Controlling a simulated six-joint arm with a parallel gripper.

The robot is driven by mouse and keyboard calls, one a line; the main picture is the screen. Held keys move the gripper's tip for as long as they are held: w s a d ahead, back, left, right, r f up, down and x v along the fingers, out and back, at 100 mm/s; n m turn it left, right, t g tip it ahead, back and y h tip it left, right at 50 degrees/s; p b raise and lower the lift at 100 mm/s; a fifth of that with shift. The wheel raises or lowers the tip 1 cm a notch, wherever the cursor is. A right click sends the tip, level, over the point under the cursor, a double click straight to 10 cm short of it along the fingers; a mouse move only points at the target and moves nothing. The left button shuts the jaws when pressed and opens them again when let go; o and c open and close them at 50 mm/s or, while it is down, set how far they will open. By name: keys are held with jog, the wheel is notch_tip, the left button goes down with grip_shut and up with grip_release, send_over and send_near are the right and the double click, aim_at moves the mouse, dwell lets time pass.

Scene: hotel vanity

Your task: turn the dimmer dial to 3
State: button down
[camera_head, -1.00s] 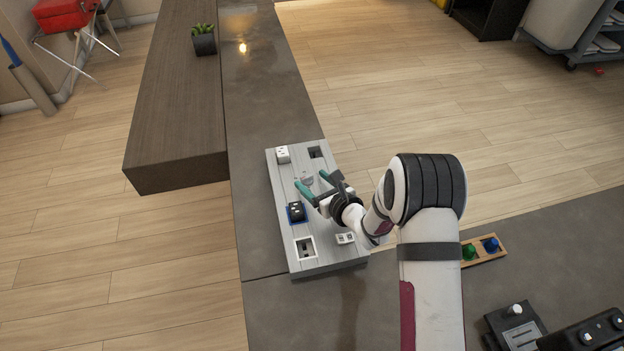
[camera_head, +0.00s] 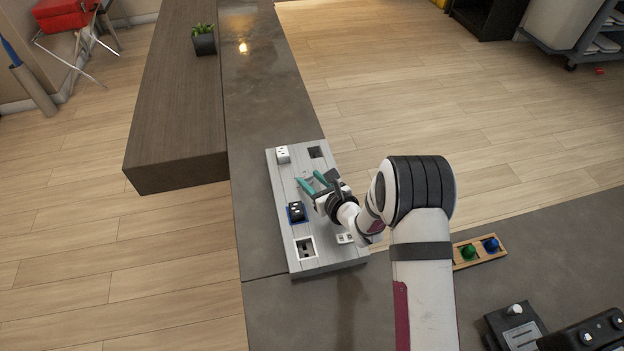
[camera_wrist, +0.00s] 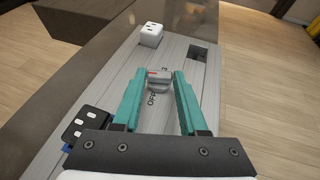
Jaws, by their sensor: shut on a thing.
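The dimmer dial (camera_wrist: 158,80) is a small grey knob with a red mark, set on a light grey board (camera_head: 283,180). In the wrist view the letters "OFF" and a digit that looks like 2 are printed beside it; other marks are hidden. My gripper (camera_wrist: 159,76) has two teal fingers, one on each side of the dial, shut on it. In the head view my gripper (camera_head: 311,183) hides the dial over the middle of the board.
The board also carries a white socket cube (camera_head: 283,154), a dark square recess (camera_head: 315,152), a black block on blue (camera_head: 297,212), a white-framed recess (camera_head: 305,248) and a white switch (camera_head: 344,238). A wooden tray with green and blue knobs (camera_head: 480,250) lies right.

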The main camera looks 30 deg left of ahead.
jog(key=shift+s+a+m+t+h, duration=0.25)
jog(key=shift+m+t+h, duration=0.15)
jog(key=shift+m+t, duration=0.3)
jog(key=shift+m+t+h, duration=0.5)
jog(key=shift+m+t, duration=0.1)
jog(key=shift+c, duration=2.2)
grip_release()
jog(key=v, duration=1.6)
jog(key=shift+w, duration=0.1)
